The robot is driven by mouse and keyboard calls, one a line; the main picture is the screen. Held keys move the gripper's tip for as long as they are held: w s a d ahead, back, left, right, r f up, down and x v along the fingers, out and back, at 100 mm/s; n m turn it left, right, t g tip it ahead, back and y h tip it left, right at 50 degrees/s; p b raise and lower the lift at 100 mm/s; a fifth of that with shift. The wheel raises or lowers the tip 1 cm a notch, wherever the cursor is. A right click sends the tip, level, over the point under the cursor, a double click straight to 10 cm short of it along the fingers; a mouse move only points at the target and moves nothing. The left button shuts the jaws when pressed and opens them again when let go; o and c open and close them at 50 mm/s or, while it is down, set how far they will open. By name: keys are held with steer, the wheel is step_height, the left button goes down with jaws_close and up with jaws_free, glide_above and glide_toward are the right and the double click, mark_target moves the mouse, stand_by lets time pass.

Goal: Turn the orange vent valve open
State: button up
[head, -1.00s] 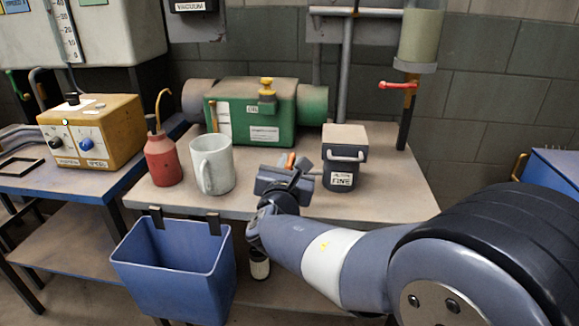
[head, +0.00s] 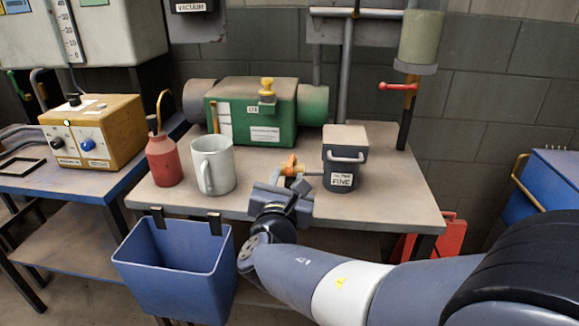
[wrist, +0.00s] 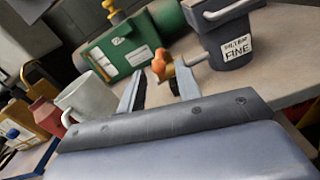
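The orange vent valve (head: 291,164) is a small orange handle on a brass fitting, joined by a short pipe to the left side of the dark grey filter pot (head: 343,165). In the wrist view the orange handle (wrist: 158,62) shows just beyond the fingertips, roughly between them, with the brass part to its right. My gripper (head: 283,187) is in front of the valve at the bench's front edge. In the wrist view the gripper (wrist: 158,78) has its two fingers spread with nothing between them. Contact with the valve is not visible.
A white mug (head: 212,165) and red oil can (head: 163,158) stand left of the valve. The green pump (head: 255,115) is behind. A blue bin (head: 175,260) hangs at the bench front. The bench top (head: 395,190) right of the filter is clear.

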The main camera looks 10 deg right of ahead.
mark_target(291, 162)
steer(key=shift+v, duration=2.5)
steer(key=b+x, duration=0.1)
steer(key=x, duration=1)
steer(key=shift+s+a, duration=0.1)
